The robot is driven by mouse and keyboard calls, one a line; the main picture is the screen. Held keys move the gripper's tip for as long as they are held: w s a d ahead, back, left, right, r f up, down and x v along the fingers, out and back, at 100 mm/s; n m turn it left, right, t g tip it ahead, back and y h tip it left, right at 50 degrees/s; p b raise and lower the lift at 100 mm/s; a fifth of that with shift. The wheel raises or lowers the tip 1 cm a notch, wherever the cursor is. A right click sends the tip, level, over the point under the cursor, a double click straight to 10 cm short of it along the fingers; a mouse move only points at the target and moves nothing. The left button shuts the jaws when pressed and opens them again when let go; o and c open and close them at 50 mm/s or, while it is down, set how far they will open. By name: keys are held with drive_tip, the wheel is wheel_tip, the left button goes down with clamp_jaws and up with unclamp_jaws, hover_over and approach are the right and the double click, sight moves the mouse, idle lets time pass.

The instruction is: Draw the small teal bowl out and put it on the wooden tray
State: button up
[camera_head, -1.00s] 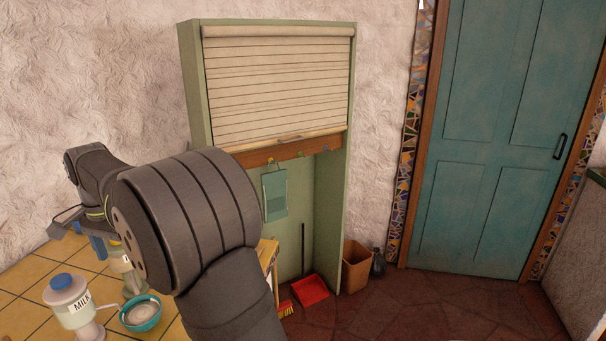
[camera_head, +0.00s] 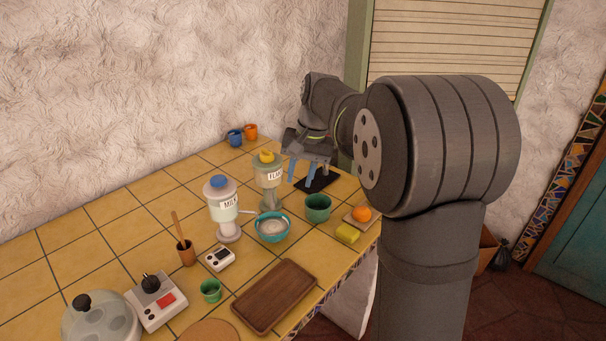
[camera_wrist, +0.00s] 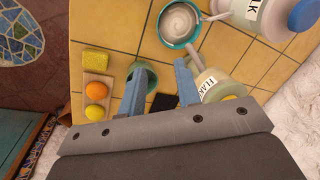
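The brown wooden tray (camera_head: 273,295) lies empty near the counter's front edge. My gripper (camera_head: 301,177) is above the counter, beyond and to the right of the bowl in the head view. In the wrist view my gripper (camera_wrist: 160,82) has its blue fingers apart with nothing held between them.
A small white device (camera_head: 220,259) and small green cup (camera_head: 210,291) are left of the tray.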

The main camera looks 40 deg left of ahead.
sight(289, 225)
drive_tip(key=shift+w+d+n, duration=0.15)
drive_tip(key=shift+d+n, duration=0.1)
drive_tip(key=shift+n, duration=0.05)
drive_tip(key=a+f, duration=0.1)
drive_tip(key=f, duration=0.4)
drive_tip(key=s+a+f, duration=0.1)
drive_tip(key=f, duration=0.5)
drive_tip(key=s+a+f, duration=0.1)
drive_tip(key=f, duration=0.5)
drive_tip(key=shift+s, duration=0.15)
drive_tip(key=shift+c, duration=0.4)
clamp_jaws()
